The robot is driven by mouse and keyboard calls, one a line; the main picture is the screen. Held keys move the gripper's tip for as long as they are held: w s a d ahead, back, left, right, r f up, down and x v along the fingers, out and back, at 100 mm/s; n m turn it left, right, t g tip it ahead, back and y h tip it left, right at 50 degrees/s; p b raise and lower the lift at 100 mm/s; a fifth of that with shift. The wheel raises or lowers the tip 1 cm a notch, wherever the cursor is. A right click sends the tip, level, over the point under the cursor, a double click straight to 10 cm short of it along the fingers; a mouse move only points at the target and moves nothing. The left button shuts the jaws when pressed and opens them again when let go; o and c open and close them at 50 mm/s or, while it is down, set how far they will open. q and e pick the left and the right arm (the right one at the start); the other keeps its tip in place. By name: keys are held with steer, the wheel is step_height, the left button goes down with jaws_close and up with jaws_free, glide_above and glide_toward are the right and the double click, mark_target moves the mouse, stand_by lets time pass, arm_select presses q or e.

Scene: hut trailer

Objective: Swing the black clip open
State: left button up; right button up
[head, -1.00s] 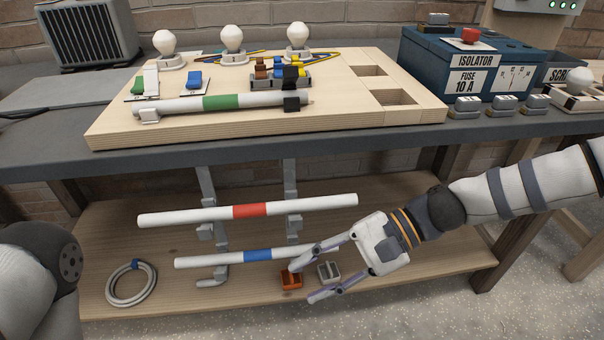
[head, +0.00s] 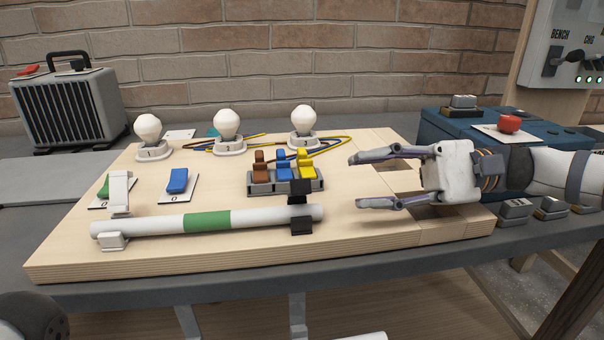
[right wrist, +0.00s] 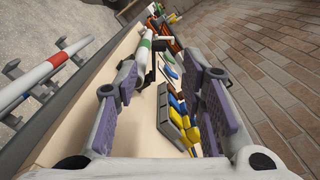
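The black clip (head: 302,226) sits at the right end of a white tube with a green band (head: 207,221) on the wooden board. A black part (head: 300,190) stands behind the tube there. White tube shows between the two black parts, and I cannot tell whether they are joined. My right gripper (head: 353,180) is open and empty, to the right of the clip, its fingers pointing left. In the right wrist view its fingers (right wrist: 160,100) are spread, with the tube (right wrist: 128,68) beyond. My left gripper is out of view.
A terminal block with brown, blue and yellow levers (head: 285,182) stands just behind the clip. Several bulbs (head: 228,125) and coloured wires lie behind. A white clip (head: 112,240) is at the tube's left end. A blue isolator box (head: 440,125) stands at right.

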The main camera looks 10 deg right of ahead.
mark_target(305, 182)
steer(key=a, duration=0.9)
steer(key=shift+s+a+p, duration=0.15)
steer(key=shift+a+p, duration=0.05)
steer(key=shift+p, duration=0.2)
jaws_close()
